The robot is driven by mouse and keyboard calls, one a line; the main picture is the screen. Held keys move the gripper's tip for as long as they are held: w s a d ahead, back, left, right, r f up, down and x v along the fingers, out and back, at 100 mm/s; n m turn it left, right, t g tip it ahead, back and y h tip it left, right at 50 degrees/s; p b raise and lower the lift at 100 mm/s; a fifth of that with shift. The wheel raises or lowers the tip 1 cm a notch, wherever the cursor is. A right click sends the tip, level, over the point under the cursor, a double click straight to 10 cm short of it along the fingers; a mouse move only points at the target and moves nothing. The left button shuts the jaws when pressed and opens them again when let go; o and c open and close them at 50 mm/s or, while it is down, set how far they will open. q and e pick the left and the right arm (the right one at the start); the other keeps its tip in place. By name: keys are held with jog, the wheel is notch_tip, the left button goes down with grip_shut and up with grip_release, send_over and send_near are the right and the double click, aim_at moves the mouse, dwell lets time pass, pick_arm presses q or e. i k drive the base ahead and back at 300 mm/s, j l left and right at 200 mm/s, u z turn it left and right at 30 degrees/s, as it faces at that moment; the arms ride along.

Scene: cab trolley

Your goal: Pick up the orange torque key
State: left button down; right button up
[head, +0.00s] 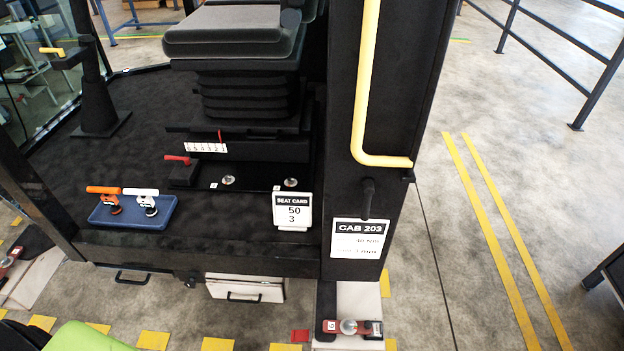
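The orange torque key (104,191) rests at the left end of a small blue tray (131,220) on the black cab floor. It has an orange bar handle on top and a dark lower end. A similar key with a white handle (141,192) stands just to its right in the same tray. Neither of my grippers shows in the head view, and nothing is holding the orange key.
The seat (235,35) stands behind the tray, with a red lever (178,159) at its base. A seat card (292,211) stands right of the tray. A black pillar with a yellow handrail (366,90) bounds the right side. Open floor lies further right.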

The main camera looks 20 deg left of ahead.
aim_at(108, 197)
jog(key=j+u, duration=0.25)
jog(key=j, duration=0.35)
jog(key=j+u, duration=0.25)
jog(key=j, duration=0.35)
jog(key=j+u, duration=0.25)
jog(key=j, duration=0.4)
jog(key=i+j+u, duration=0.1)
jog(key=j+u, duration=0.15)
jog(key=j, duration=0.3)
